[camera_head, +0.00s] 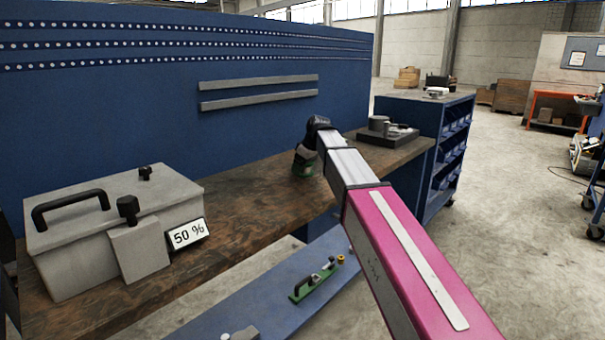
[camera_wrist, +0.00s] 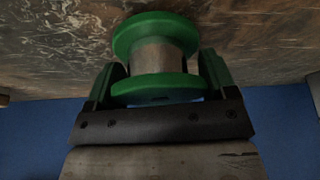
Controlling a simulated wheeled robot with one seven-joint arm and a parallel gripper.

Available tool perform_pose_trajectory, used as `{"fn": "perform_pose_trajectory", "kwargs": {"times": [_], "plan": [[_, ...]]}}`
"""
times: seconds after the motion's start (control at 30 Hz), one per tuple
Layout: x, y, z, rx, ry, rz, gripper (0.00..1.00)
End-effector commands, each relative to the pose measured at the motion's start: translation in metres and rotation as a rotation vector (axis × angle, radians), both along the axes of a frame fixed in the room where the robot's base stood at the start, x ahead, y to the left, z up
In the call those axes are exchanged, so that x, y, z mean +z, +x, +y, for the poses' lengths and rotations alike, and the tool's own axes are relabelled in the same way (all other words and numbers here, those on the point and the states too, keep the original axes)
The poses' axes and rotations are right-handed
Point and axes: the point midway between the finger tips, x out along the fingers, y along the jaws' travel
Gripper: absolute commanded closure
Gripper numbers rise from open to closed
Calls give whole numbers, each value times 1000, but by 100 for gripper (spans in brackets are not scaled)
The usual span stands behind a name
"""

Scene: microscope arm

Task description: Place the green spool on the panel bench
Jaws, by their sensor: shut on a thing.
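The green spool (camera_wrist: 158,86) sits between my gripper's (camera_wrist: 160,72) two green fingers in the wrist view, with its green flanges and a pale wound middle showing. The gripper is shut on it. Brown wooden bench surface (camera_wrist: 50,50) fills the background behind the spool; I cannot tell whether the spool touches it. In the head view my gripper (camera_head: 305,165) is at the brown bench top (camera_head: 235,190) in front of the blue panel (camera_head: 180,90). A green piece shows there beneath my wrist, but the spool is mostly hidden by the arm.
A grey box (camera_head: 100,220) with a black handle and a "50 %" sign (camera_head: 187,234) occupies the bench's left end. A dark tray with cylindrical parts (camera_head: 388,134) is at the right end. A green-based tool (camera_head: 316,281) lies on a lower blue surface (camera_head: 270,290). The bench middle is clear.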

Motion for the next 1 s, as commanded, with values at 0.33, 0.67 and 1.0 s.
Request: {"fn": "perform_pose_trajectory", "kwargs": {"times": [0.33,0.67,1.0], "plan": [[-25,0,0,1,0,0,51],[-27,0,0,0,0,0,0],[-17,-2,-3,0,0,-1,0]]}}
